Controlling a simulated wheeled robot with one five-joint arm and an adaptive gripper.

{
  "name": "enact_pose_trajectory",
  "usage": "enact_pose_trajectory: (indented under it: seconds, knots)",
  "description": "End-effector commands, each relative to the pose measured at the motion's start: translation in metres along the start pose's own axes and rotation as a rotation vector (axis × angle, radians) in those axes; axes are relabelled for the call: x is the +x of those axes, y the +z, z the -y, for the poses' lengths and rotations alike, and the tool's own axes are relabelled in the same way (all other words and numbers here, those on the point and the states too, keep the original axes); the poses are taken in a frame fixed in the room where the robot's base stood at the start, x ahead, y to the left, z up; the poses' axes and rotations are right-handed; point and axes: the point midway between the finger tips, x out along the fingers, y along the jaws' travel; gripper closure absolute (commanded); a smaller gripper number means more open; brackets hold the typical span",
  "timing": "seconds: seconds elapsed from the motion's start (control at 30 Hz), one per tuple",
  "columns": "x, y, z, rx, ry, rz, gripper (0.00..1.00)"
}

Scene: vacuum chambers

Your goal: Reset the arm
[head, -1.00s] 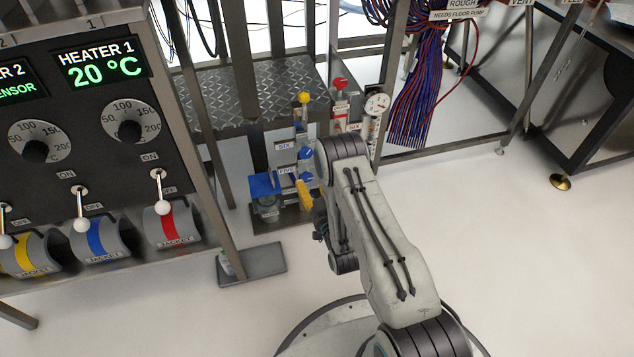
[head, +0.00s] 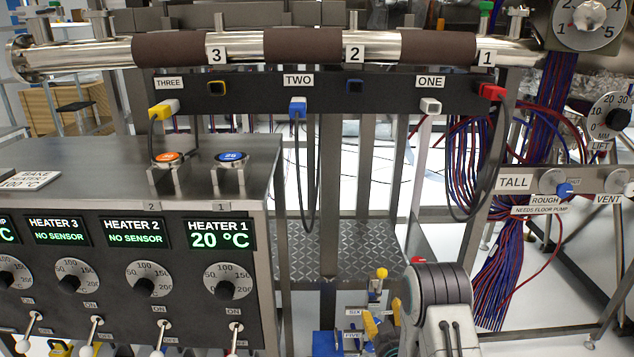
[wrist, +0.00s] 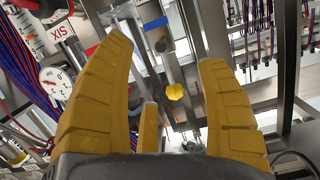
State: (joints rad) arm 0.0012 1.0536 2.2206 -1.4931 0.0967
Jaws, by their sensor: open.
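My arm (head: 440,300) shows at the bottom of the head view, right of centre, rising from the lower edge. My gripper shows in the wrist view (wrist: 165,95) with its yellow fingers spread wide and nothing between them. In the head view only a bit of yellow finger shows beside my arm, partly cut off by the lower edge.
A heater panel (head: 140,265) with dials and switches stands at the left. A metal pipe with brown jackets (head: 300,47) crosses the top, above a black strip of labelled connectors (head: 250,92). Blue and red wire bundles (head: 500,270) hang at right. Valves with a yellow knob (head: 382,273) stand low in the middle.

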Motion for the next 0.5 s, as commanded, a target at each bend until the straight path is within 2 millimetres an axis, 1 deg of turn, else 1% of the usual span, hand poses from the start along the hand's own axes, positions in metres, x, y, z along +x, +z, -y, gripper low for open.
enact_pose_trajectory:
  seconds: [0.03, 0.07, 0.1, 0.17, 0.2, 0.27, 0.3, 0.37, 0.4, 0.47, 0.5]
  knots:
    - [-0.006, -0.046, 0.004, -0.004, 0.003, 0.026, 0.34]
    - [-0.008, -0.060, 0.006, -0.007, 0.005, 0.050, 0.34]
    - [-0.012, -0.078, 0.007, -0.010, 0.008, 0.083, 0.34]
    - [-0.020, -0.106, 0.010, -0.015, 0.012, 0.132, 0.34]
    - [-0.027, -0.124, 0.012, -0.018, 0.015, 0.164, 0.34]
    - [-0.038, -0.151, 0.014, -0.022, 0.019, 0.213, 0.34]
    - [-0.047, -0.169, 0.016, -0.025, 0.021, 0.245, 0.34]
    - [-0.062, -0.195, 0.019, -0.030, 0.025, 0.294, 0.34]
    - [-0.073, -0.211, 0.020, -0.033, 0.027, 0.326, 0.34]
    - [-0.092, -0.236, 0.023, -0.038, 0.030, 0.375, 0.34]
    - [-0.105, -0.252, 0.024, -0.041, 0.032, 0.407, 0.34]
